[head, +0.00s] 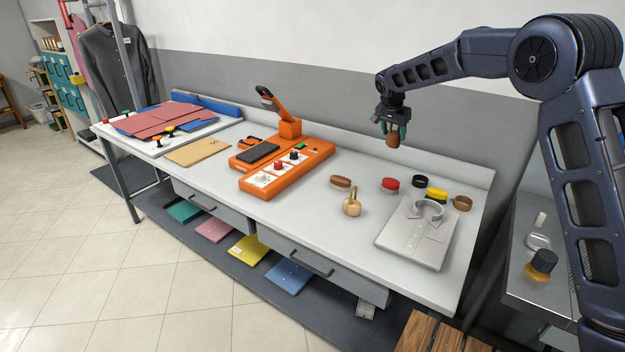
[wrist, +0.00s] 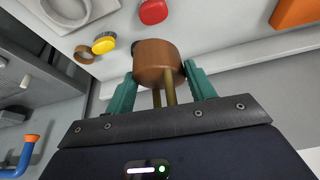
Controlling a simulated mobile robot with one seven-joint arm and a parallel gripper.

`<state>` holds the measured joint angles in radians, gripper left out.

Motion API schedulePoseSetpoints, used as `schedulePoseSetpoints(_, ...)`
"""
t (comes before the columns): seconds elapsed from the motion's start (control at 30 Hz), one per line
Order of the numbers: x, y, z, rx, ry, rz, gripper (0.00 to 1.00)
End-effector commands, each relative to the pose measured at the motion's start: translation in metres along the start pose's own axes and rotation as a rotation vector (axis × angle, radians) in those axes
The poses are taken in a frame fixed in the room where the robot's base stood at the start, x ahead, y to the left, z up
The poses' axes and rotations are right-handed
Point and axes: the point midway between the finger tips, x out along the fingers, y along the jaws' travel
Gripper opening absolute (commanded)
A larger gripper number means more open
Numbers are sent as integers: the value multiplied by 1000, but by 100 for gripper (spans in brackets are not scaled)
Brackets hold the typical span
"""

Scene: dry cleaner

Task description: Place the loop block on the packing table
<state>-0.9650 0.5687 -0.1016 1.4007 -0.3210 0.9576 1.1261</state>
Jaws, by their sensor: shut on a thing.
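My gripper (head: 392,127) is shut on a brown block with brass bars, which looks like the loop block (head: 394,139). In the wrist view the loop block (wrist: 158,62) sits between the green fingertips (wrist: 160,88), with its two brass bars toward the palm. The block is held in the air over the back part of the long pale table (head: 330,222), apart from its surface. This table looks like the packing table, though no label shows. A tan piece with a loop (head: 352,206) stands on it.
An orange press (head: 285,168) stands mid-table. A metal side table (head: 520,285) is at right.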

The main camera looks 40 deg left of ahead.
Motion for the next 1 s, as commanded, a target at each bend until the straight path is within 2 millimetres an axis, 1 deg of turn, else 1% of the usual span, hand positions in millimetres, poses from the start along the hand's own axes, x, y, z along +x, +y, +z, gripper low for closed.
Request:
schedulePoseSetpoints(0.03,-5,-19,17,-25,0,-11,30)
schedulePoseSetpoints(0.2,-21,-72,67,-96,-2,-41,30)
schedulePoseSetpoints(0.4,-41,-125,131,-175,-4,-75,30)
schedulePoseSetpoints(0.5,-49,-146,158,-208,-5,-89,30)
schedulePoseSetpoints(0.63,-58,-164,185,-238,-6,-103,30)
schedulePoseSetpoints(0.7,-61,-170,194,-248,-6,-107,30)
schedulePoseSetpoints(0.8,-62,-174,202,-257,-7,-110,30)
schedulePoseSetpoints(0.87,-58,-175,206,-259,-7,-110,30)
schedulePoseSetpoints(0.97,-44,-175,213,-261,-8,-108,30)
schedulePoseSetpoints(1.0,-36,-175,216,-262,-8,-108,30)
